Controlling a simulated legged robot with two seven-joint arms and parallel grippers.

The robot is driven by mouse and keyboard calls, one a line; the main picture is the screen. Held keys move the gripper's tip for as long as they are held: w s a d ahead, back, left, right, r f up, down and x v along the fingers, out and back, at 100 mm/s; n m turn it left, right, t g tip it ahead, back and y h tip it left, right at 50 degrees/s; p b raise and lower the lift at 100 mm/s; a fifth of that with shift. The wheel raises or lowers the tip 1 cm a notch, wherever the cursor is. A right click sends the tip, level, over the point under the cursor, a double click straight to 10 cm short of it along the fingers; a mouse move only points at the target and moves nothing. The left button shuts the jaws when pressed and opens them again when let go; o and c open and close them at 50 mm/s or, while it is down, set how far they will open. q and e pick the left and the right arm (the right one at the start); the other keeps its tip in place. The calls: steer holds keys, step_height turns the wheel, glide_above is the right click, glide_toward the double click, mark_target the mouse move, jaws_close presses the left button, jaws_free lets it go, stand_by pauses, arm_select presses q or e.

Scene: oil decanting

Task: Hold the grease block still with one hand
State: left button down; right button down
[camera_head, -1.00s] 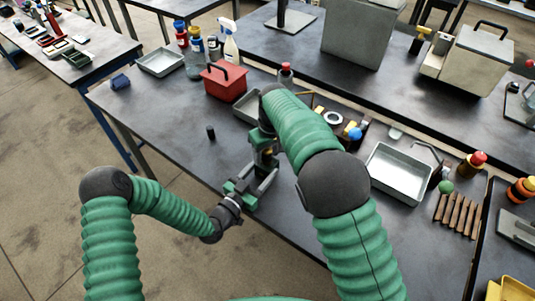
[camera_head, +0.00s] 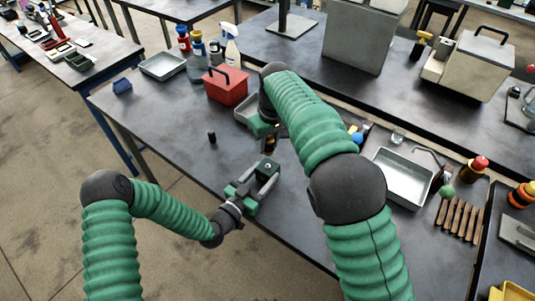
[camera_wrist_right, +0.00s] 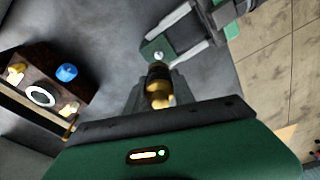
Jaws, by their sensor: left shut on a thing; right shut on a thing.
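The grease block (camera_head: 266,166) is a small green block with a pale round fitting on top. My left gripper (camera_head: 260,174) is shut on it, just above or on the table near its front edge; contact with the table is unclear. The block also shows in the right wrist view (camera_wrist_right: 150,46), between the left gripper's grey fingers (camera_wrist_right: 178,40). My right gripper (camera_head: 268,137) is shut on a black and brass cylindrical tool (camera_wrist_right: 158,85). Its brass end points toward the camera. The right arm partly hides this tool in the head view, where it appears apart from the block.
A small black cylinder (camera_head: 212,137) stands on the table to the left. A brown rack with a blue knob (camera_wrist_right: 67,73) lies beside the right gripper.

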step_height(320, 180, up, 4)
steer(key=shift+f, duration=0.2)
arm_select(q)
steer(key=shift+c, duration=2.2)
jaws_free()
steer(key=v, duration=1.2)
arm_select(e)
steer(key=shift+f, duration=0.15)
